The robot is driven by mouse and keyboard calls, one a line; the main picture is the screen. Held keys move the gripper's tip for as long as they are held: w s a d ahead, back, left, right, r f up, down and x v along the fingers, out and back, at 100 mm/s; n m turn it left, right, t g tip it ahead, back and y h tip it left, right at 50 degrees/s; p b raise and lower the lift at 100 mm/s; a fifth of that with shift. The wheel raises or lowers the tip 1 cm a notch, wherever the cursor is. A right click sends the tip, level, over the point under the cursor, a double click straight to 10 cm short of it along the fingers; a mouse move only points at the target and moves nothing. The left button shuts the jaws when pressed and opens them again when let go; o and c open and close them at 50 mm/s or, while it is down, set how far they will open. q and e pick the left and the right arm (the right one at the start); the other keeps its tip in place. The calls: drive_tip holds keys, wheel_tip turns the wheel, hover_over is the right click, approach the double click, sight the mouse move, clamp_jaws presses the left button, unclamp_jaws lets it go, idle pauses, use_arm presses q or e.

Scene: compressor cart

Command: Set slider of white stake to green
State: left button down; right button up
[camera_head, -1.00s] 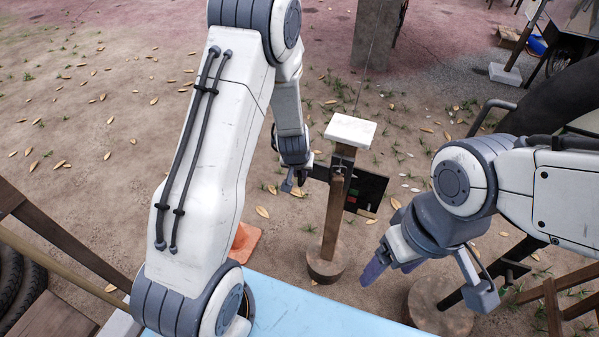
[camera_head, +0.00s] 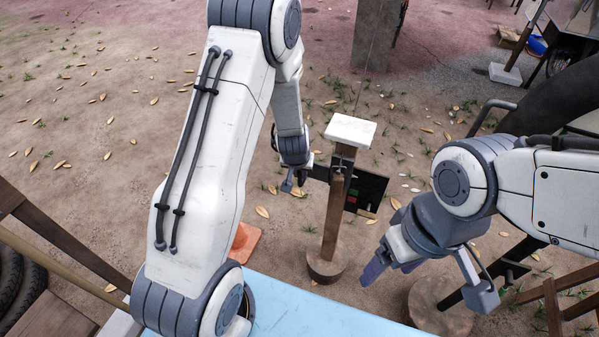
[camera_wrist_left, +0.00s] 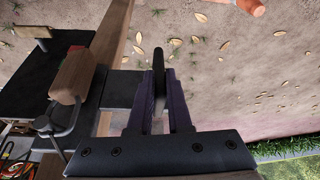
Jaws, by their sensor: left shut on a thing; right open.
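The white stake is a wooden post with a white cap (camera_head: 350,130) on a round wooden base (camera_head: 327,262). A black plate (camera_head: 372,190) with small green and red marks is on its right side. My left gripper (camera_head: 300,182) is at the post's left side, shut on a dark part of the slider. In the left wrist view, the purple-padded fingers (camera_wrist_left: 165,95) meet a dark bar (camera_wrist_left: 120,88) that runs to the post (camera_wrist_left: 114,35). The slider's exact position against the marks is unclear. My right gripper (camera_head: 425,280) is open and empty, right of the stake.
A light blue surface (camera_head: 300,310) lies at the bottom. An orange cone (camera_head: 245,240) stands behind my left arm. Another round wooden base (camera_head: 440,305) is under my right gripper. The leaf-strewn ground behind the stake is mostly open.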

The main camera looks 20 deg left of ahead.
use_arm(q)
drive_tip(key=shift+f, duration=0.1)
idle(0.3)
wheel_tip(320, 180, down, 7)
drive_tip(key=b, duration=0.6)
drive_tip(key=shift+f, duration=0.2)
drive_tip(key=c, duration=0.9)
unclamp_jaws()
drive_tip(key=shift+o, duration=0.2)
drive_tip(key=shift+r, duration=0.1)
drive_tip(key=p+v, duration=0.4)
drive_tip(key=v, duration=0.6)
drive_tip(key=shift+r, duration=0.2)
